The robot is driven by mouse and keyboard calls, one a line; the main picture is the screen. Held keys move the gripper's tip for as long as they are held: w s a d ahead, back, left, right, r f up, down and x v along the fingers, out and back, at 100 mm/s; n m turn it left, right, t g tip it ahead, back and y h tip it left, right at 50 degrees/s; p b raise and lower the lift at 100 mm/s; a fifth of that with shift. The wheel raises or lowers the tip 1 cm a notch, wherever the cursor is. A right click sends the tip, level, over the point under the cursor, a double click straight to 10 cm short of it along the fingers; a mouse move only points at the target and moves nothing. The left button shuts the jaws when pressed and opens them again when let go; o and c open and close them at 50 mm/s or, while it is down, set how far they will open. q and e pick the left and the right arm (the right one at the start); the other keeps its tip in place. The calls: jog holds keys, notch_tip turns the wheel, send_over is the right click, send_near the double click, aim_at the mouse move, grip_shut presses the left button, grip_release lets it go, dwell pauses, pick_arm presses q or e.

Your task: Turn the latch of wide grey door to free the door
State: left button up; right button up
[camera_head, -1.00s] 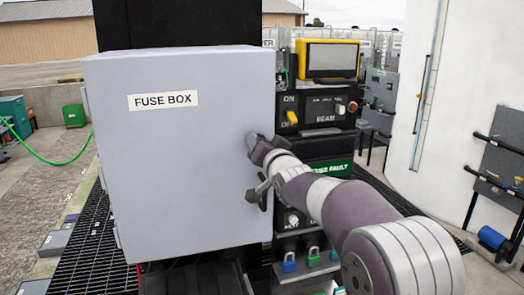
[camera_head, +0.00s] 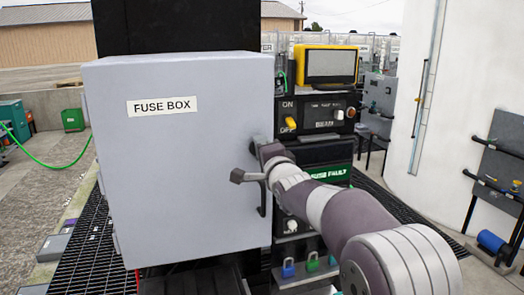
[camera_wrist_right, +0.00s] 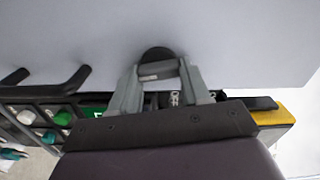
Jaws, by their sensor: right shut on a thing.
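The wide grey door (camera_head: 185,180), labelled FUSE BOX, faces me and looks closed in the head view. It also fills the top of the right wrist view (camera_wrist_right: 240,45). The latch (camera_wrist_right: 157,53) has a round dark base on the door face with a small grey knob bar. My right gripper (camera_wrist_right: 158,78) is shut on the latch, one finger on each side. My left gripper is not in view.
A dark bar handle (camera_head: 262,196) stands on the door just below my right gripper. Right of the door is a panel with a yellow switch (camera_head: 290,123) and a yellow-framed screen (camera_head: 330,64). Padlocks (camera_head: 288,268) hang below. Grating covers the floor at left.

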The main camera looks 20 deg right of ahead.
jog(key=shift+m, duration=0.8)
jog(key=o, duration=1.1)
jog(key=shift+d, duration=0.1)
jog(key=shift+c, duration=0.2)
jog(key=shift+s+f, duration=0.1)
jog(key=shift+s, duration=0.05)
jog(key=shift+s+f+b, duration=0.1)
jog(key=shift+s+b, duration=0.15)
jog(key=shift+b, duration=0.05)
jog(key=s+b, duration=0.4)
jog(key=s, duration=0.8)
jog(key=shift+d, duration=0.25)
